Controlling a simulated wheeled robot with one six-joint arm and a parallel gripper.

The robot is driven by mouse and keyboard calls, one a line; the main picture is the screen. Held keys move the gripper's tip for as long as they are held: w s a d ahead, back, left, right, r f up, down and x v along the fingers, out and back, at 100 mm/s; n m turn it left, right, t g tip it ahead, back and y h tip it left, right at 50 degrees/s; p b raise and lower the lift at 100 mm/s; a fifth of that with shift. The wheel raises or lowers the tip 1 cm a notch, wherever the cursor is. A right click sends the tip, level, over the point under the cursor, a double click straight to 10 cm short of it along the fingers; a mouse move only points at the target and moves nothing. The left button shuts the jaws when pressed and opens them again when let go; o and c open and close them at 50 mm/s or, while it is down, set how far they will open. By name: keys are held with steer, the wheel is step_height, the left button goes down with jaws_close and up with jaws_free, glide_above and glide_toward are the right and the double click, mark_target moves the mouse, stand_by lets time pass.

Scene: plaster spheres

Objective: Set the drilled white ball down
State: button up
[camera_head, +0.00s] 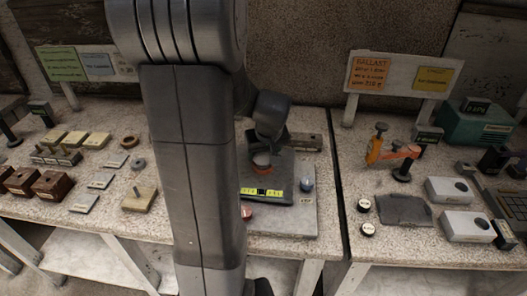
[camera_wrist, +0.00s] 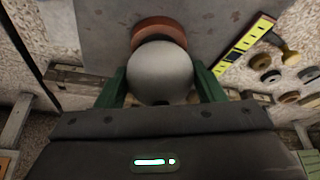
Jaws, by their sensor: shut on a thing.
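The white ball (camera_wrist: 160,72) sits between the two green fingers of my gripper (camera_wrist: 160,82) in the wrist view, and my gripper is shut on it. No drilled hole shows on the side facing the wrist camera. A reddish-brown ring (camera_wrist: 158,27) lies just beyond the ball, on a grey plate (camera_wrist: 100,25). I cannot tell whether ball and ring touch.
An orange clamp-like tool (camera_head: 390,151) and white boxes (camera_head: 450,190) occupy the right bench.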

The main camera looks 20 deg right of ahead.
steer(key=shift+f+b, duration=0.45)
steer(key=shift+f, duration=0.1)
steer(key=o, duration=1.2)
steer(key=shift+r, duration=0.15)
step_height(320, 180, up, 4)
steer(key=p, duration=0.2)
steer(key=shift+p, duration=0.35)
